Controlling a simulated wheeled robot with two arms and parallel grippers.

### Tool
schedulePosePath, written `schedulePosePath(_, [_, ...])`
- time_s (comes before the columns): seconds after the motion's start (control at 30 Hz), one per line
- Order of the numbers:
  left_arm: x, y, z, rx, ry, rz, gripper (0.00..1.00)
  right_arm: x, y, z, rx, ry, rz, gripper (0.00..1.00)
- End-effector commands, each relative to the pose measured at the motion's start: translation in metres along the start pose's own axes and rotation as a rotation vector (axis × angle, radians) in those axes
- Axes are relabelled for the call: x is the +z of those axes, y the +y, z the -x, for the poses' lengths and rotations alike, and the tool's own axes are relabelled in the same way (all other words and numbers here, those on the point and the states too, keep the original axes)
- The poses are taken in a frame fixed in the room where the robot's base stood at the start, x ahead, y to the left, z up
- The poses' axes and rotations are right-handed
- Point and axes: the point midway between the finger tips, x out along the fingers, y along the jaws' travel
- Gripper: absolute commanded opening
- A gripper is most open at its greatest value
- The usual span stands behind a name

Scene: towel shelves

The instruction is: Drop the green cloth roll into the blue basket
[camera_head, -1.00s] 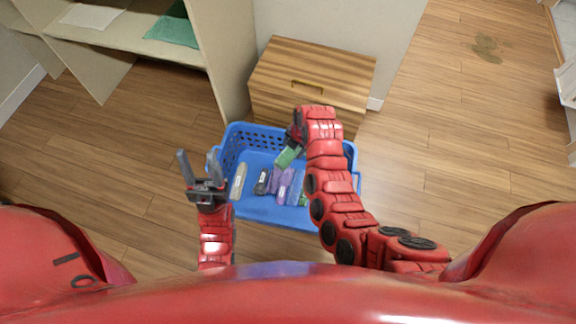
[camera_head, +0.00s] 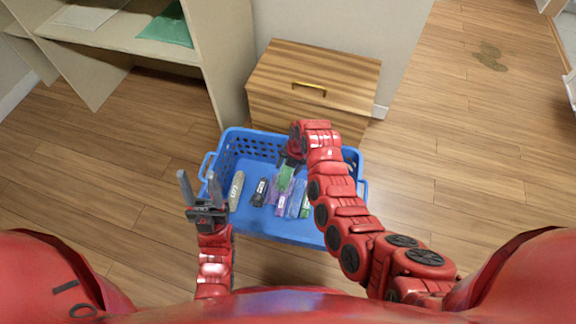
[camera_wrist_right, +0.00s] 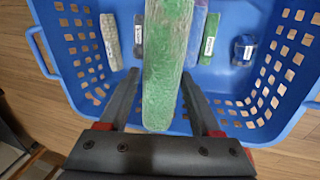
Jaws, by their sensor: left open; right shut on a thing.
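The green cloth roll (camera_head: 286,178) is held in my right gripper (camera_head: 291,160) over the inside of the blue basket (camera_head: 230,141). In the right wrist view the roll (camera_wrist_right: 168,60) stands lengthwise between the fingers of the right gripper (camera_wrist_right: 160,76), with the basket floor (camera_wrist_right: 226,84) behind it. I cannot tell whether the roll touches the things below. My left gripper (camera_head: 200,178) is open and empty beside the basket's left side. My right arm hides part of the basket's right side.
Inside the basket lie a grey roll (camera_head: 237,189), a black roll (camera_head: 259,191), a purple roll (camera_head: 281,204) and a blue roll (camera_head: 297,198). A wooden cabinet (camera_head: 290,75) stands behind the basket. Shelves (camera_head: 110,40) stand at the upper left.

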Motion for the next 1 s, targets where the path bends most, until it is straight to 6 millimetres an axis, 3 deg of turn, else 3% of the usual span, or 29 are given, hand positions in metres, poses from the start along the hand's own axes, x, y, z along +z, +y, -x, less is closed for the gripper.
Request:
schedulePosePath(0.17, [0.0,0.0,-0.001,0.0,0.0,0.0,0.5,0.0,0.0,0.001,0.0,0.0,0.0,0.09])
schedulePosePath(0.2, [0.0,0.0,-0.001,0.0,0.0,0.0,0.5,0.0,0.0,0.001,0.0,0.0,0.0,0.67])
schedulePosePath(0.4, [0.0,0.0,-0.001,0.0,0.0,0.0,0.5,0.0,0.0,0.001,0.0,0.0,0.0,1.0])
schedulePosePath(0.77, [-0.001,0.0,-0.004,0.0,0.0,0.0,0.5,0.0,0.001,0.008,0.0,0.0,0.0,1.0])
schedulePosePath(1.0, [-0.003,-0.001,-0.018,0.0,0.0,0.0,0.5,0.0,0.002,0.052,0.002,-0.002,-0.001,1.0])
